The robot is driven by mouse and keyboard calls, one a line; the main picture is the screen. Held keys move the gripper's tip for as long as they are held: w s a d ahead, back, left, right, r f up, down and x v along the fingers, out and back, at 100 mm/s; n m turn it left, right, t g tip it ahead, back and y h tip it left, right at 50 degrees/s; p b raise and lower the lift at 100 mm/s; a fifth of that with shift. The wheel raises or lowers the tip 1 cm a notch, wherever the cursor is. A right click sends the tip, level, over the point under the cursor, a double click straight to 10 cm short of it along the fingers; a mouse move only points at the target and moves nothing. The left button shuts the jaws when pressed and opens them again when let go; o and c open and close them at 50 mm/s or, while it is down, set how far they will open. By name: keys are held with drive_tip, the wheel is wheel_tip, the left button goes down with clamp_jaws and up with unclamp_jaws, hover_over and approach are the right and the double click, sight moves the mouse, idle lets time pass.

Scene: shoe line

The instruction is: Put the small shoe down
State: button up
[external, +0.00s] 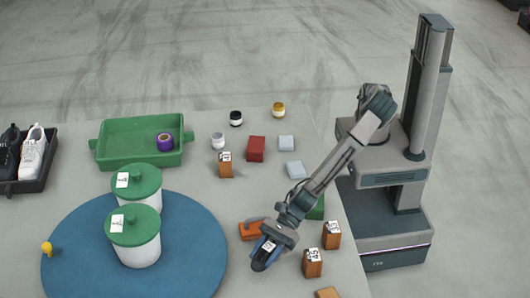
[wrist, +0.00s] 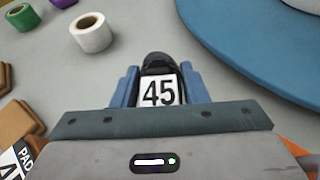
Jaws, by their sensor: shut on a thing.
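My gripper (external: 262,266) is low over the near part of the grey table, just right of the round blue mat. In the wrist view my gripper (wrist: 159,74) has its two blue fingers closed on either side of a small black shoe (wrist: 157,60) with a white "45" label. In the external view the shoe is mostly hidden by the gripper, with its label (external: 268,247) showing. I cannot tell whether the shoe touches the table. A black tray (external: 40,183) at the far left holds a black shoe (external: 9,150) and a white shoe (external: 33,152).
The blue mat (external: 80,275) bears two green-lidded white canisters. An orange object (external: 250,230) lies close behind my gripper. Labelled brown blocks (external: 312,263) stand to its right. A green tray (external: 115,127) is at the back. A white roll (wrist: 92,33) stands ahead in the wrist view.

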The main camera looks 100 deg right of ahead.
sight(264, 262)
drive_tip(key=shift+f, duration=1.8)
drive_tip(key=shift+f+b, duration=0.15)
drive_tip(key=shift+b, duration=0.25)
drive_tip(key=o, duration=1.1)
drive_tip(key=shift+r, duration=0.25)
drive_tip(key=p+v, duration=0.1)
drive_tip(key=v, duration=1.1)
drive_tip(key=shift+f, duration=0.15)
